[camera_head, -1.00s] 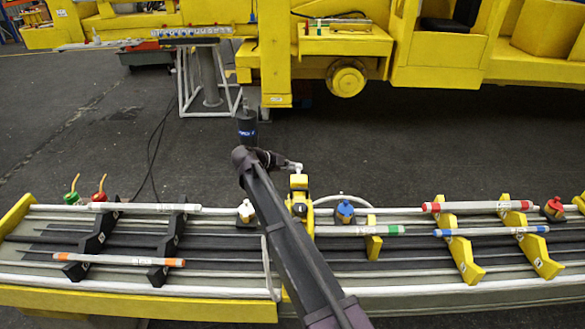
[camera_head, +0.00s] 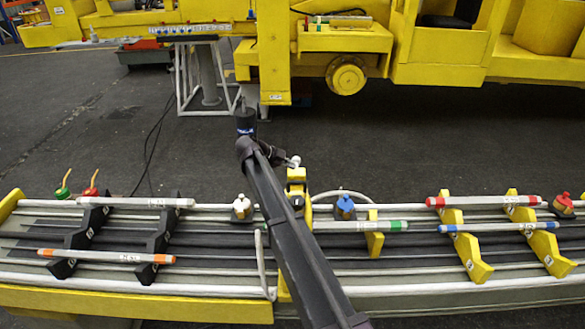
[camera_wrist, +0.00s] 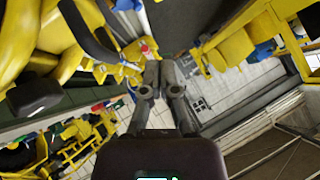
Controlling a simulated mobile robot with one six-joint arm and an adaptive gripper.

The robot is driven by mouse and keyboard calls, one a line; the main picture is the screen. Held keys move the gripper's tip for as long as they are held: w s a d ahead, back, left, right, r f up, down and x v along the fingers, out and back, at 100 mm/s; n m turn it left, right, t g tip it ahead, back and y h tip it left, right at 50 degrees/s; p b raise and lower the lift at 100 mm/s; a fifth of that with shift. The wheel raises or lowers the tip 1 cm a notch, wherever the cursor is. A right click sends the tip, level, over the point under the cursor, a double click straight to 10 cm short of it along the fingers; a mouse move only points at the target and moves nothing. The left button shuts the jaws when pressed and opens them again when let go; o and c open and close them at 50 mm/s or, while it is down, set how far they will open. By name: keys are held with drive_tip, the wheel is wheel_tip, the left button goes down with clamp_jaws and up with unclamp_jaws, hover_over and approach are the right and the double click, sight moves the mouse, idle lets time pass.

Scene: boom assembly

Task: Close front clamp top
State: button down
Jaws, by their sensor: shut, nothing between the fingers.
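My gripper (camera_wrist: 164,72) shows in the wrist view with its two grey fingers close together and nothing between them. In the head view my dark arm crosses the middle of the boom, and the fingers cannot be made out there. A yellow upright fitting (camera_head: 296,181) with a pale round knob (camera_head: 294,162) stands at the boom's far edge, just right of my arm; it looks like a clamp. My arm hides its lower part. I cannot tell whether its top is open or closed, or whether my gripper touches it.
The boom (camera_head: 140,306) spans the picture, with black supports (camera_head: 157,262), yellow supports (camera_head: 467,250) and colour-banded tubes (camera_head: 105,256). White (camera_head: 242,207) and blue (camera_head: 345,207) capped fittings flank my arm. A yellow machine (camera_head: 440,62) stands behind. The dark floor between is mostly clear.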

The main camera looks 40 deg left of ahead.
drive_tip(key=shift+w+a+f+b, duration=0.25)
drive_tip(key=shift+f+b, duration=0.25)
drive_tip(key=shift+f, duration=0.15)
drive_tip(key=shift+w+a+f+b, duration=0.1)
drive_tip(key=shift+a+f+b, duration=0.1)
drive_tip(key=shift+f+b, duration=0.35)
drive_tip(key=shift+w+a+f+b, duration=0.25)
drive_tip(key=shift+f+b, duration=0.15)
drive_tip(key=shift+f, duration=0.3)
drive_tip(key=shift+r, duration=0.15)
drive_tip(key=s+a+r+p, duration=0.2)
drive_tip(key=r+p, duration=0.3)
drive_tip(key=s+a+r+p, duration=0.2)
drive_tip(key=a+r+p, duration=0.1)
drive_tip(key=r+p, duration=0.3)
drive_tip(key=shift+s+a, duration=0.2)
drive_tip(key=shift+s, duration=0.15)
drive_tip(key=shift+f, duration=0.1)
